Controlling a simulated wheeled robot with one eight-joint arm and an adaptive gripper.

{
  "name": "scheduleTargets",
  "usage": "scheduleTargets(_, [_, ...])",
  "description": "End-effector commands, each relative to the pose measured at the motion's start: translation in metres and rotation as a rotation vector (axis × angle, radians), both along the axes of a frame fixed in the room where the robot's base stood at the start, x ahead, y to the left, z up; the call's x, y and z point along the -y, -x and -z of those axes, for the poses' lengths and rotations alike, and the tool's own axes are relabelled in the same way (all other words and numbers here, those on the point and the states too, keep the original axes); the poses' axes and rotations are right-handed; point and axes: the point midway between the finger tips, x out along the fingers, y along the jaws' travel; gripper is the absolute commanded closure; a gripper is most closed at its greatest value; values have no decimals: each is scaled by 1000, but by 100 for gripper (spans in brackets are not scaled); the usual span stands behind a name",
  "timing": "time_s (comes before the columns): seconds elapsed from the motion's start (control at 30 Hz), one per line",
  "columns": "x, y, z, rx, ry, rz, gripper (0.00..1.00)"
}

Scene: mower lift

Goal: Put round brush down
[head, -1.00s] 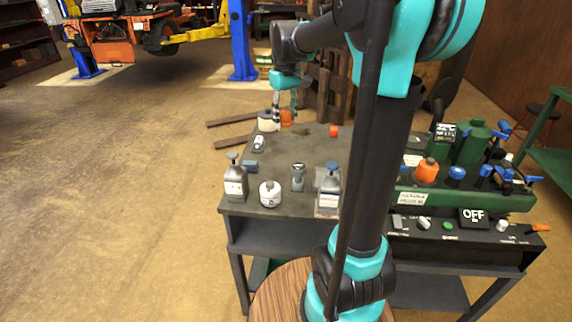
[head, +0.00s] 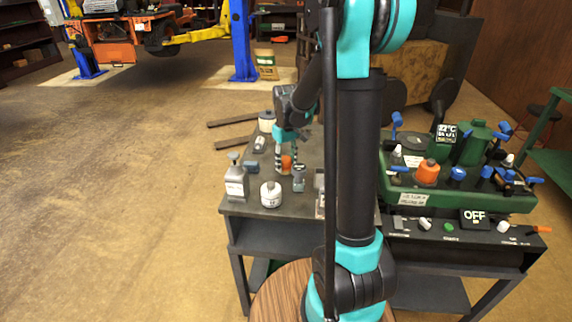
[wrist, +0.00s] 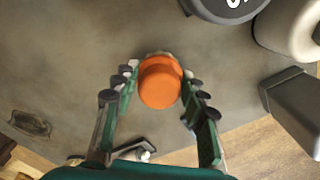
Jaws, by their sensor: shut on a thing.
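The round brush shows as a round orange top (head: 286,162) between the fingers of my gripper (head: 286,168) in the head view. In the wrist view the orange brush top (wrist: 160,82) sits between the two fingertips of my gripper (wrist: 160,90), which are shut on it. Its lower part is hidden beneath the orange top. The gripper points down over the left part of the dark table (head: 240,207). I cannot tell whether the brush touches the tabletop.
A grey bottle (head: 236,182), a white jar (head: 271,195) and a grey container (head: 299,178) stand close in front of the gripper. A pale roll (head: 266,121) stands at the back left. The green machine (head: 440,190) is on the right.

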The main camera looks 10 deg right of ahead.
Motion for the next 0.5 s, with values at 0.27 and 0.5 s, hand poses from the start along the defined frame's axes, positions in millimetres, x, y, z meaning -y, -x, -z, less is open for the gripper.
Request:
scheduleTargets(0.27, [0,0,8,0,0,0,89])
scheduleTargets(0.5, [0,0,10,0,0,0,53])
